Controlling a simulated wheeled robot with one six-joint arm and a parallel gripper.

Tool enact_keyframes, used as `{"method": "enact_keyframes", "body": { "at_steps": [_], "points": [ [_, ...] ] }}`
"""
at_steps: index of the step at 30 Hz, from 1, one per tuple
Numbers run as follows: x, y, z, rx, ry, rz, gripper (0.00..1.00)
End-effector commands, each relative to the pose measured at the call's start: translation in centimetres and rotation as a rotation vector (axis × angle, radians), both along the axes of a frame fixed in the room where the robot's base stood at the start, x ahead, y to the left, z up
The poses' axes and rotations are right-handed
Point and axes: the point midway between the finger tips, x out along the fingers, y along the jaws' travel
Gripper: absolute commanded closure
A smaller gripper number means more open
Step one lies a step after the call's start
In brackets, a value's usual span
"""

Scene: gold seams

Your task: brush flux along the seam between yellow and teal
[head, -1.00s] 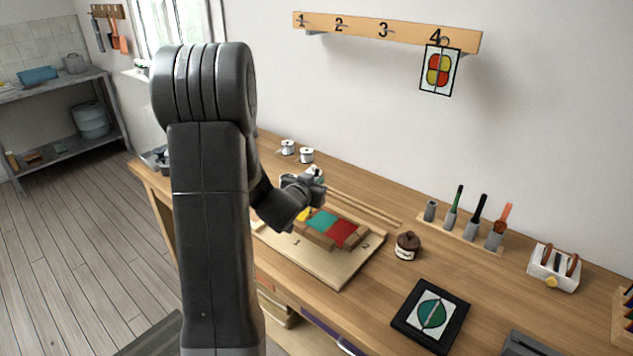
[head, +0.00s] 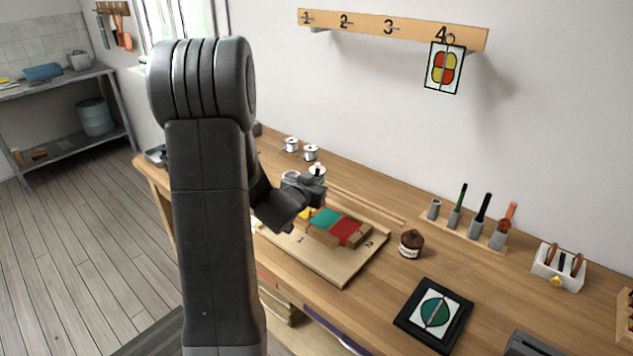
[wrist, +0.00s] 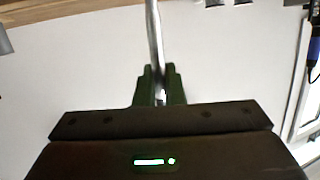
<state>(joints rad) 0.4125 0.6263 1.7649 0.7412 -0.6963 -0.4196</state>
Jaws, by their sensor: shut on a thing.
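A teal piece (head: 325,218) and a red piece (head: 345,232) lie side by side between wooden blocks on a board (head: 340,272) marked 1 and 2. Only a small bit of the yellow piece (head: 305,213) shows at the left; my gripper hides the rest and the yellow-teal seam. My gripper (head: 312,186) is above and behind the yellow end. In the wrist view, its dark green fingers (wrist: 160,92) are shut on a thin metal-shafted tool (wrist: 154,35). The tool's tip is not clear. A brown-lidded jar with a white label (head: 411,245) stands right of the board.
A tool rack (head: 465,232) with several upright holders stands behind the jar. Solder-like spools (head: 310,153) sit at the back. A black-framed panel (head: 433,315) lies at front right. A pattern card (head: 445,68) hangs from hook 4. Bare bench surrounds the jar.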

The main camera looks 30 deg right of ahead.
Motion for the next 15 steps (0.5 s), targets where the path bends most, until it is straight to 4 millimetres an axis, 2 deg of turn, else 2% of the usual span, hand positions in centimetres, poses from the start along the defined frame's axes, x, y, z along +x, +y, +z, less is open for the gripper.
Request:
{"method": "enact_keyframes", "body": {
  "at_steps": [15],
  "points": [
    [-0.35,0.88,-0.12,0.002,0.002,0.001,1.00]
  ]
}}
